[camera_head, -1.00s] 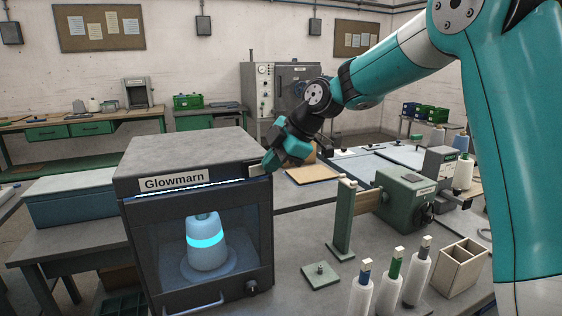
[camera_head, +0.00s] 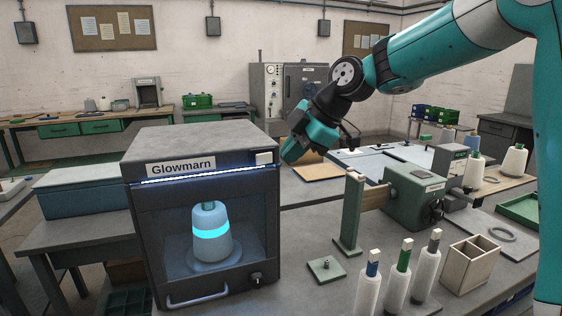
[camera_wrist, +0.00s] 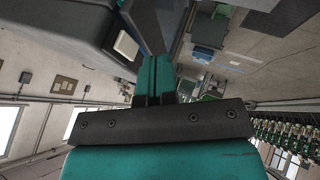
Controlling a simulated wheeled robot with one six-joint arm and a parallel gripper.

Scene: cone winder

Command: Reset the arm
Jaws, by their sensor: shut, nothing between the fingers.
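My gripper (camera_head: 290,156) hangs in the air just right of the upper right corner of the dark Glowmarn cabinet (camera_head: 205,143). In the wrist view its two teal fingers (camera_wrist: 154,75) are together with nothing between them. The cabinet has a pale square button (camera_head: 264,158) at its upper right front, which also shows in the wrist view (camera_wrist: 126,45). A light strip on the cabinet is lit. Behind its front pane stands a pale blue cone (camera_head: 211,234) with a glowing cyan band.
Right of the cabinet stand a green post (camera_head: 351,215), a green machine (camera_head: 413,195), several white spools (camera_head: 398,277) and a wooden divided box (camera_head: 469,267). A blue box (camera_head: 85,191) is at left. The air above the bench is clear.

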